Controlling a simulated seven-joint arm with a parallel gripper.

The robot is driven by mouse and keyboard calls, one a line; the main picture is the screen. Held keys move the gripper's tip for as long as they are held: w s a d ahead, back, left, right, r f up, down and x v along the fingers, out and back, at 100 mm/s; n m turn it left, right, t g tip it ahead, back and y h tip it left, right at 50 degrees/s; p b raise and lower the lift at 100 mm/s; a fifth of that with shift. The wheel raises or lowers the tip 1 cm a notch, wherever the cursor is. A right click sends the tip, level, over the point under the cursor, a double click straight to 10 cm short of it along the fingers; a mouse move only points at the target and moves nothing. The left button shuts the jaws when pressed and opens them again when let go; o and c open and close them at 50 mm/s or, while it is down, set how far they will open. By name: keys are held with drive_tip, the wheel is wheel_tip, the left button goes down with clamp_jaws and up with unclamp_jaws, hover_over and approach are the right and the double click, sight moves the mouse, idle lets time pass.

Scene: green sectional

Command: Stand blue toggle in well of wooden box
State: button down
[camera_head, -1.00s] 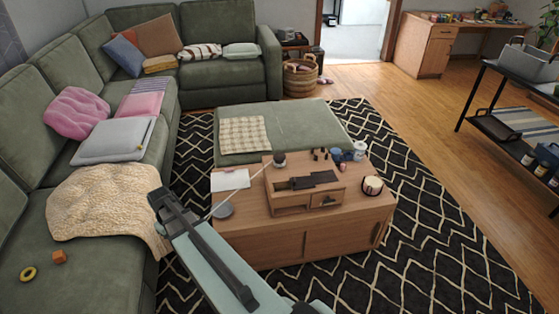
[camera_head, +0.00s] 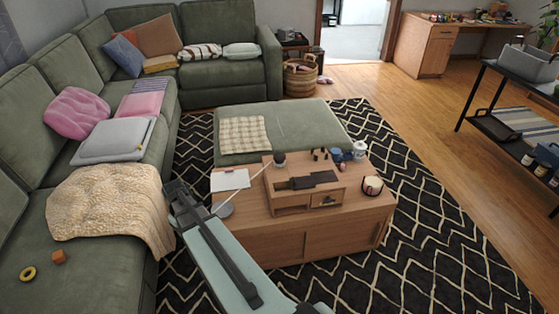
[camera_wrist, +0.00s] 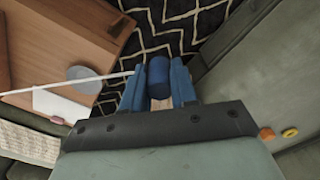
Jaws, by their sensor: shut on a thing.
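The blue toggle (camera_wrist: 159,76) shows in the wrist view as a blue cylinder held between the two fingers of my gripper (camera_wrist: 160,72). My gripper also shows in the head view (camera_head: 178,192), left of the coffee table; the toggle cannot be made out there. The wooden box (camera_head: 291,210) stands on the coffee table, to the right of my gripper. It has a low front with a small drawer at right and dark flat pieces on top. The inside of its well is hard to make out.
A lamp with a round grey base (camera_head: 225,210) and thin white arm stands on the coffee table (camera_head: 255,240) between my gripper and the box. A white paper (camera_head: 230,179) lies behind the base. Small dark items, jars and a round candle (camera_head: 372,186) stand right of the box.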

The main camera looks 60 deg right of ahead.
drive_tip(key=shift+s+d, duration=0.25)
drive_tip(key=shift+d, duration=0.7)
drive_tip(key=shift+s+d, duration=0.3)
drive_tip(key=shift+d, duration=0.6)
drive_tip(key=shift+s+d, duration=0.25)
drive_tip(key=shift+d, duration=0.7)
drive_tip(key=s+d, duration=0.3)
drive_tip(key=d, duration=1)
drive_tip(key=shift+s, duration=0.25)
idle(0.3)
drive_tip(key=shift+d, duration=0.2)
drive_tip(key=s+d, duration=0.3)
drive_tip(key=d, duration=0.9)
drive_tip(key=shift+s+d, duration=0.3)
drive_tip(key=shift+d, duration=0.1)
idle(1.5)
